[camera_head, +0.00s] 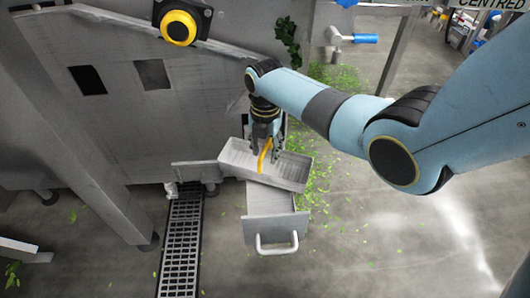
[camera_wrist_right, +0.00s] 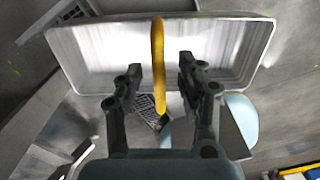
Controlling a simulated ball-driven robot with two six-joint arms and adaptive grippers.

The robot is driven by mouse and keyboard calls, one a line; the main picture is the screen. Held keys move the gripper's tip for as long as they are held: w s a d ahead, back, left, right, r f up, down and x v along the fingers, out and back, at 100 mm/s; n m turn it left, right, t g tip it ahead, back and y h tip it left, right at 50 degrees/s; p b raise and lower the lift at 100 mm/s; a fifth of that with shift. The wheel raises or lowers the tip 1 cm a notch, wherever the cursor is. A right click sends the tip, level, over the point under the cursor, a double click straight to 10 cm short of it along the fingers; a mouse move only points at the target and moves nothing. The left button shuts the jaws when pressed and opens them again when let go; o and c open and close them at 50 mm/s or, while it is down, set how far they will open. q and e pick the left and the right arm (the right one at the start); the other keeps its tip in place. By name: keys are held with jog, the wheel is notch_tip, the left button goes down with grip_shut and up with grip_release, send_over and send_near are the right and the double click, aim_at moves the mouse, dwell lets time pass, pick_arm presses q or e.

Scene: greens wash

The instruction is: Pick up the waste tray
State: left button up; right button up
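The waste tray (camera_head: 236,159) is a shallow, light grey metal tray with a yellow bar handle (camera_head: 264,156) across it. It lies at an angle over an open grey drawer (camera_head: 270,204). It looks empty. My right gripper (camera_head: 266,149) points down over the tray at the handle. In the right wrist view the tray (camera_wrist_right: 95,50) fills the top, and the yellow handle (camera_wrist_right: 158,60) runs between the two fingers of the gripper (camera_wrist_right: 160,78). Gaps show on both sides of the handle, so the fingers are open around it. My left gripper is not in view.
A grey machine (camera_head: 120,110) with a yellow-black button (camera_head: 179,27) stands left and behind. The drawer's front handle (camera_head: 277,244) faces the camera. A floor drain grate (camera_head: 182,245) lies left of it. Green leaf scraps litter the floor. The floor at right is mostly clear.

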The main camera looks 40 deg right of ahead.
jog(key=shift+r, duration=0.1)
grip_shut()
dwell(0.5)
